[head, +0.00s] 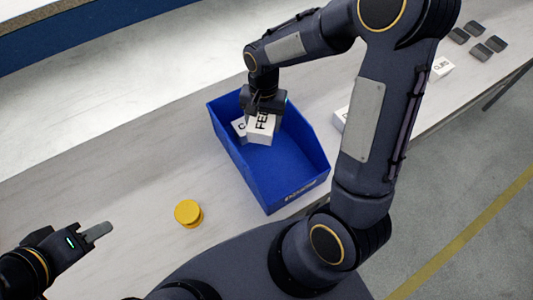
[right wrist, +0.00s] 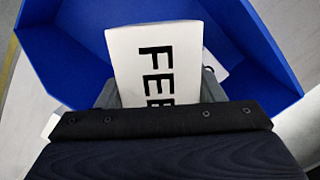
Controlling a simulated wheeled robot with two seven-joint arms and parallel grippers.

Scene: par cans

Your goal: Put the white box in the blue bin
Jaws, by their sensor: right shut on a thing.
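The blue bin (head: 290,178) stands on the table in the middle of the head view, and its walls (right wrist: 45,40) fill the right wrist view. My right gripper (head: 263,112) is over the bin, shut on a white box (head: 260,131) with black letters starting "FE". That box also shows in the right wrist view (right wrist: 130,60). A second white box (head: 238,126) with lettering shows partly behind it, within the bin's outline. My left gripper (head: 98,232) is at the lower left, away from the bin and empty; its jaw opening is unclear.
A yellow round can (head: 188,213) stands on the table left of the bin. White boxes (head: 441,67) (head: 340,118) lie right of the bin, one partly behind my right arm. Several dark grey pieces (head: 478,42) lie at the upper right. The table left of the bin is mostly clear.

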